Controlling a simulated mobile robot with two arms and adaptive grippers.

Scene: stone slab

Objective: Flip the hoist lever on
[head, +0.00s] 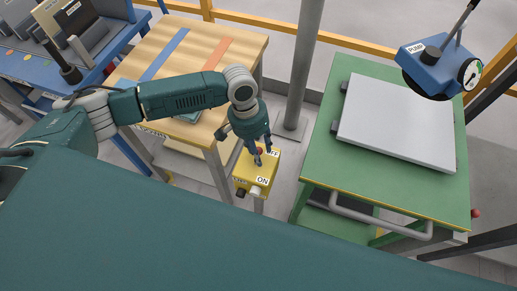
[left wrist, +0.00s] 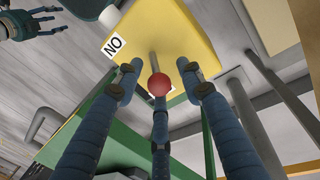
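The hoist lever is a grey rod with a red ball knob (left wrist: 158,85) on a yellow box (left wrist: 185,30). In the head view the yellow box (head: 243,170) stands between the wooden table and the green cart. Its OFF label (head: 272,154) is at the far end, beside the knob, and its ON label (head: 263,181) is at the near end. My left gripper (head: 261,153) is at the box's far end. In the left wrist view its fingers are apart around the knob, with gaps visible. My right gripper (left wrist: 35,22) shows at the upper left there, fingers spread and empty.
A green cart (head: 320,170) with a grey slab (head: 398,122) stands right of the box. A grey post (head: 302,70) rises behind it. A wooden table (head: 240,50) is at the left. A blue pump unit (head: 425,65) is at the upper right.

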